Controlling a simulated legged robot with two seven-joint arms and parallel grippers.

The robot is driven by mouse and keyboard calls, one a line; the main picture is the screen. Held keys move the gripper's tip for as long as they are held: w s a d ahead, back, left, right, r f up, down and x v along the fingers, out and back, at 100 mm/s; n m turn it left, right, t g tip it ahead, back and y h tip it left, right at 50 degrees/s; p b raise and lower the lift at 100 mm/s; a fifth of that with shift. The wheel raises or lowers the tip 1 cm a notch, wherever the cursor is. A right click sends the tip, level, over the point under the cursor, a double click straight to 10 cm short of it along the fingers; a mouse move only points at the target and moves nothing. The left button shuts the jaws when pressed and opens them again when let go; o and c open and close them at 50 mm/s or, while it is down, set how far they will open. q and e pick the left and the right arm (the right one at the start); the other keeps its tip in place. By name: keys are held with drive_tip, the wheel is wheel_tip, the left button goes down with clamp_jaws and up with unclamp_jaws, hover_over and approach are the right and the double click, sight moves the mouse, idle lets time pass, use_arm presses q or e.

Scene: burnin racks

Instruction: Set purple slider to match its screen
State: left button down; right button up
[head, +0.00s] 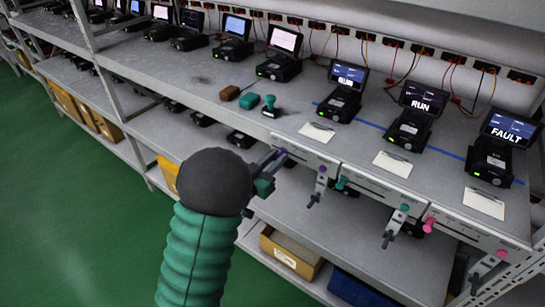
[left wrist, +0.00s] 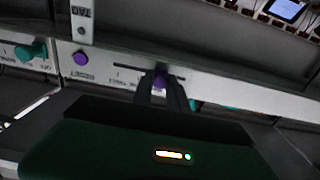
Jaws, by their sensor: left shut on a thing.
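The purple slider (left wrist: 160,80) sits in a dark horizontal slot in the left wrist view, right of the slot's middle there. My left gripper (left wrist: 163,92) is shut on it. In the head view my left gripper (head: 275,163) reaches the left front panel (head: 303,156), and part of the purple slider (head: 281,151) shows at its tips. A round purple knob (left wrist: 80,57) is on the same panel. The screen (head: 348,75) above this panel shows a white word too small to read surely. My right gripper is not in view.
A teal stamp (head: 270,106) and blocks stand on the shelf. Levers hang below the panels.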

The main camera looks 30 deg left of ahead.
use_arm(q)
drive_tip(key=c, duration=1.3)
unclamp_jaws()
drive_tip(key=shift+a, duration=0.15)
drive_tip(key=shift+s, duration=0.1)
drive_tip(key=s+p, duration=0.3)
drive_tip(key=s, duration=0.2)
drive_tip(key=s+a+p, duration=0.1)
drive_tip(key=s+p, duration=0.3)
drive_tip(key=s, duration=0.2)
drive_tip(key=s+p, duration=0.3)
drive_tip(key=s, duration=0.2)
drive_tip(key=shift+s+a+f+p, duration=0.15)
drive_tip(key=shift+s+a+p, duration=0.1)
drive_tip(key=shift+s+p, duration=0.15)
drive_tip(key=shift+w+d, duration=0.1)
